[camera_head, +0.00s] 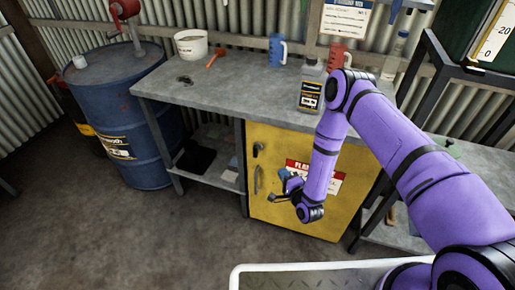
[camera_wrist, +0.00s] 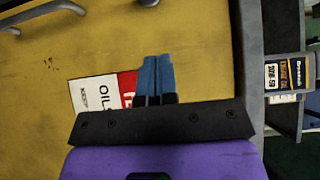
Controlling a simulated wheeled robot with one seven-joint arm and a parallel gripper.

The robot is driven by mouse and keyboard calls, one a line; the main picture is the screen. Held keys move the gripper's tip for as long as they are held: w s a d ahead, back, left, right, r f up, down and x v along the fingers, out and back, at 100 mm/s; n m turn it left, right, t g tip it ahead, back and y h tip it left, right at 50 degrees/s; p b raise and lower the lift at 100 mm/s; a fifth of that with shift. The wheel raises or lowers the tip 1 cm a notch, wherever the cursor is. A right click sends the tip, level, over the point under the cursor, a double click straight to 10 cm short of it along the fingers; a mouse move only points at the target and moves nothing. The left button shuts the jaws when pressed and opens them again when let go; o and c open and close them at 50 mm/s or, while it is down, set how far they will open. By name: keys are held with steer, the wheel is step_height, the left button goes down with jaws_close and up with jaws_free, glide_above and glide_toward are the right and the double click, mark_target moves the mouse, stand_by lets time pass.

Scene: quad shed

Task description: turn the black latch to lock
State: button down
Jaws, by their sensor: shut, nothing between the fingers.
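The small black latch (camera_head: 258,149) sits on the upper left of the yellow cabinet door (camera_head: 290,215). Its exact angle is too small to tell. Only part of the latch (camera_wrist: 147,3) shows at the top edge of the wrist view. My gripper (camera_head: 282,173) is in front of the door, to the right of and below the latch, apart from it. In the wrist view my gripper's two blue fingers (camera_wrist: 155,58) are together and empty, pointing toward the door.
A bar handle (camera_head: 257,180) is below the latch, left of my gripper. A red and white label (camera_head: 328,178) is on the door behind my gripper. The grey workbench (camera_head: 225,85) overhangs the cabinet and carries a bottle (camera_head: 311,88). A blue drum (camera_head: 125,110) stands left.

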steer(key=shift+w+a, duration=0.1)
stand_by(0.3)
glide_toward(258, 148)
steer(key=w+d, duration=0.1)
steer(key=w, duration=0.3)
steer(key=shift+w+a+f, duration=0.1)
steer(key=shift+w+a, duration=0.25)
steer(key=shift+a, duration=0.25)
steer(key=shift+w+a, duration=0.3)
steer(key=shift+a, duration=0.35)
steer(key=shift+w+a+f, duration=0.1)
steer(key=shift+w+a, duration=0.25)
steer(key=shift+a, duration=0.25)
